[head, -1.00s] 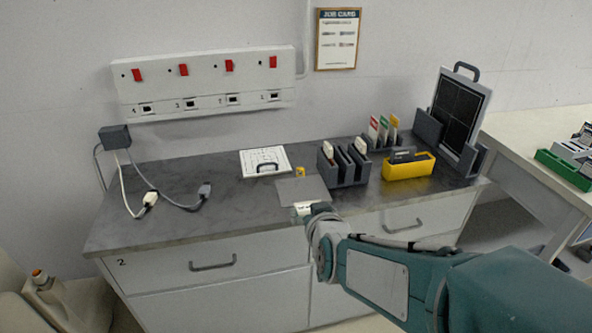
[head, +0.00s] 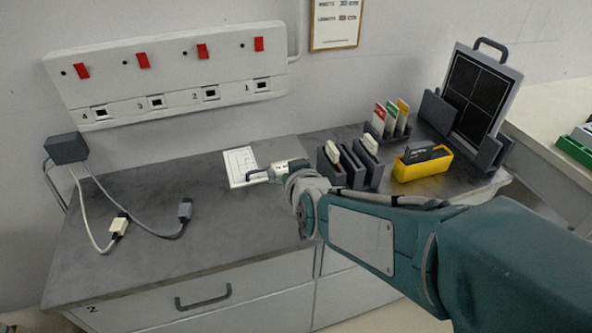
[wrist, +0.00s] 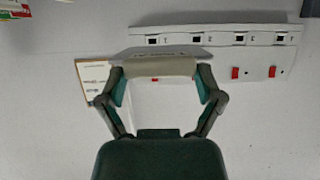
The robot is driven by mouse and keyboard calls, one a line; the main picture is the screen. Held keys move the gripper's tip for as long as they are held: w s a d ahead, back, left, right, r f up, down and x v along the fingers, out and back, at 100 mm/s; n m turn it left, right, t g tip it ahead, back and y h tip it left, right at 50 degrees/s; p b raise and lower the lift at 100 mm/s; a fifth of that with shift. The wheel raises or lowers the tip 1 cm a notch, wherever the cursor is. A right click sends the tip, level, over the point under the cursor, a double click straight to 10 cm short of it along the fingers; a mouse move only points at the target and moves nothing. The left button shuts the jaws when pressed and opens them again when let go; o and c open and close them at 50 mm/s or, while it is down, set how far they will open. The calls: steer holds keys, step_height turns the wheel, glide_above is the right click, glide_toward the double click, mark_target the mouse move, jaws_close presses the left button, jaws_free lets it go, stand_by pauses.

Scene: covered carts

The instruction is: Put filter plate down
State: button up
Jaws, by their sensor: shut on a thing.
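My gripper (head: 285,170) is shut on the pale grip of a flat grey plate, which I take as the filter plate (head: 282,151). The plate reaches from the grip toward the wall, over the back part of the counter. In the wrist view the pale grip lies between the fingertips (wrist: 160,67), with the plate's grey face (wrist: 160,51) beyond it, seen nearly edge-on. A white sheet-like panel (head: 238,162) with a dark handle lies on the counter, partly hidden by the plate and gripper. I cannot tell whether the plate touches anything below.
Right of my gripper stand a dark slotted rack (head: 352,170), a yellow holder (head: 425,168) and a framed black panel (head: 477,98) with a handle. Two cables with plugs (head: 118,228) lie on the left. The counter's front left (head: 170,262) is clear. A socket strip (head: 165,80) is on the wall.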

steer(key=w+d+f, duration=0.5)
steer(key=w+f, duration=0.7)
steer(key=f, duration=0.1)
steer(key=shift+w, duration=0.25)
steer(key=shift+f, duration=0.1)
steer(key=shift+f, duration=0.35)
steer(key=shift+f, duration=0.1)
steer(key=o, duration=1)
steer(key=shift+c, duration=0.2)
